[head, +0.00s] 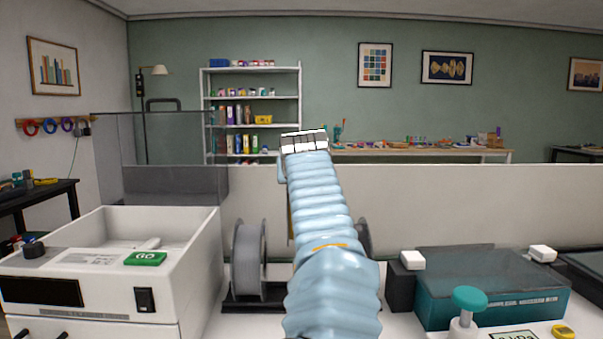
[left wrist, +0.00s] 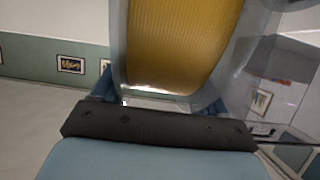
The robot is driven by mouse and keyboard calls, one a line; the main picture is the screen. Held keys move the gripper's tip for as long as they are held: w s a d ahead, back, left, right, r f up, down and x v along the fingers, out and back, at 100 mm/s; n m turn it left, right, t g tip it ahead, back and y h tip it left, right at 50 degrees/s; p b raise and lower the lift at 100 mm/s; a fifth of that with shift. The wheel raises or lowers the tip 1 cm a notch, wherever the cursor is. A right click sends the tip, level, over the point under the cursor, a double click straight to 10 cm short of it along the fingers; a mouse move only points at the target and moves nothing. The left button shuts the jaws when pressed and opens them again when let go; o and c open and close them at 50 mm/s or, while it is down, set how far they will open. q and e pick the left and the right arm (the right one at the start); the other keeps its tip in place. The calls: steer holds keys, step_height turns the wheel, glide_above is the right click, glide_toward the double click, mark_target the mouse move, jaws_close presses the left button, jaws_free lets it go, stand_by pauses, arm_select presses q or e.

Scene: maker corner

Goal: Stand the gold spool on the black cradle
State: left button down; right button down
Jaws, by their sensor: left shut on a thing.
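The gold spool (left wrist: 180,45) fills the upper middle of the left wrist view, with clear flanges on both sides. My left gripper (left wrist: 160,98) is shut on it. In the head view my pale blue arm hides the gripper and nearly all of the gold spool; only a thin gold sliver (head: 290,224) shows at the arm's left edge. The black cradle (head: 250,306) sits on the white bench behind the arm, its middle hidden. I cannot tell the gap between the held spool and the cradle. My right gripper is not in view.
A grey spool (head: 248,262) stands at the cradle's left end; a dark flange (head: 364,238) shows right of my arm. A white machine (head: 190,270) is at left, a teal box (head: 490,295) and teal-topped knob (head: 469,299) at right. A low white wall (head: 450,205) runs behind.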

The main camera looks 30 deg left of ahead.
arm_select(q)
steer(key=shift+f, duration=2)
steer(key=shift+f+b, duration=0.45)
steer(key=shift+f, duration=0.2)
step_height(320, 180, down, 5)
steer(key=b, duration=0.4)
steer(key=shift+f+b, duration=1.15)
steer(key=shift+b, duration=0.1)
steer(key=shift+f+b, duration=0.4)
